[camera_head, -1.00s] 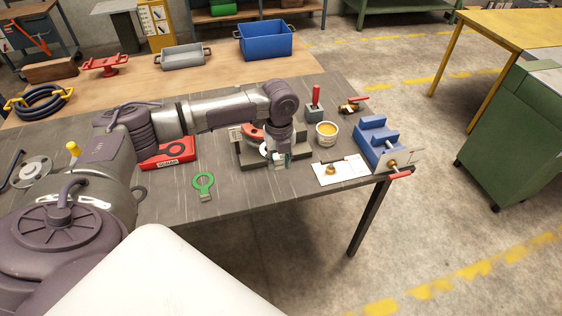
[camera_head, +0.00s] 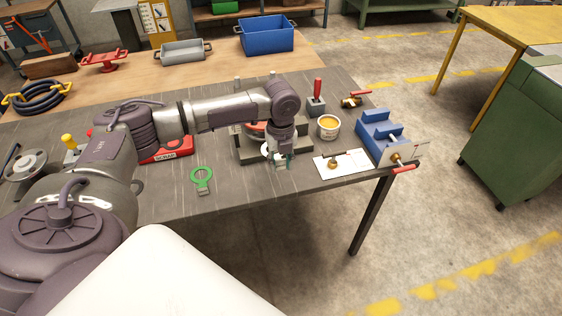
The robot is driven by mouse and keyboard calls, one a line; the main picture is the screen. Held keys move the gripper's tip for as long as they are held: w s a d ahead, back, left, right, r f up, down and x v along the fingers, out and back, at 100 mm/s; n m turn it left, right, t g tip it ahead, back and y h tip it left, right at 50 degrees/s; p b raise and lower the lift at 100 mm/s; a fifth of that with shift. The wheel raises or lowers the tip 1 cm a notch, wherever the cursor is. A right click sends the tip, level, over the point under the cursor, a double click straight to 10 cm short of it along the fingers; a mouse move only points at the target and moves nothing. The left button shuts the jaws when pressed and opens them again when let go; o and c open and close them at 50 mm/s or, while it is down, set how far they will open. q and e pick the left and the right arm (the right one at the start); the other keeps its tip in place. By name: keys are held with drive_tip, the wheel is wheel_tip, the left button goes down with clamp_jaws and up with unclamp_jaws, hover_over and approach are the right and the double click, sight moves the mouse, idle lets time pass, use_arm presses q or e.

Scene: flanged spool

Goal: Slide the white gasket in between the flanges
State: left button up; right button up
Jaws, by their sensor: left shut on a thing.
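My left gripper (camera_head: 281,163) points down over the dark bench, at the front of the spool fixture. It is shut on a thin white piece that looks like the white gasket (camera_head: 265,150); only a small part shows beside the fingers. The flanged spool (camera_head: 256,127), with an orange-red part, stands just behind on a grey base (camera_head: 245,155). My forearm and wrist hide most of it, so I cannot tell whether the gasket is between the flanges. A green ring with a handle (camera_head: 202,178) lies flat on the bench to the left. My right gripper is not in view.
An open tin (camera_head: 328,128), a red-handled tool in a block (camera_head: 316,100), a white sheet with a brass part (camera_head: 340,165) and a blue vise (camera_head: 378,135) stand to the right. A red case (camera_head: 170,152) lies left. The bench front edge is close.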

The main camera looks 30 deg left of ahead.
sight(276, 156)
use_arm(q)
drive_tip(key=shift+w+a, duration=0.85)
drive_tip(key=shift+a, duration=0.15)
drive_tip(key=shift+w+a+b, duration=0.45)
drive_tip(key=shift+w+a, duration=0.55)
drive_tip(key=shift+a, duration=0.15)
drive_tip(key=shift+w+a+b, duration=0.4)
drive_tip(key=shift+w+a, duration=0.4)
drive_tip(key=shift+a, duration=0.1)
drive_tip(key=shift+w+a+b, duration=0.75)
drive_tip(key=shift+w+a, duration=0.15)
drive_tip(key=shift+a, duration=0.15)
drive_tip(key=shift+w+a+b, duration=0.7)
drive_tip(key=shift+w+a, duration=0.15)
drive_tip(key=shift+a, duration=0.2)
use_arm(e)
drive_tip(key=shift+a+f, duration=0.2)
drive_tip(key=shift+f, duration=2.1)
use_arm(q)
drive_tip(key=shift+f, duration=0.5)
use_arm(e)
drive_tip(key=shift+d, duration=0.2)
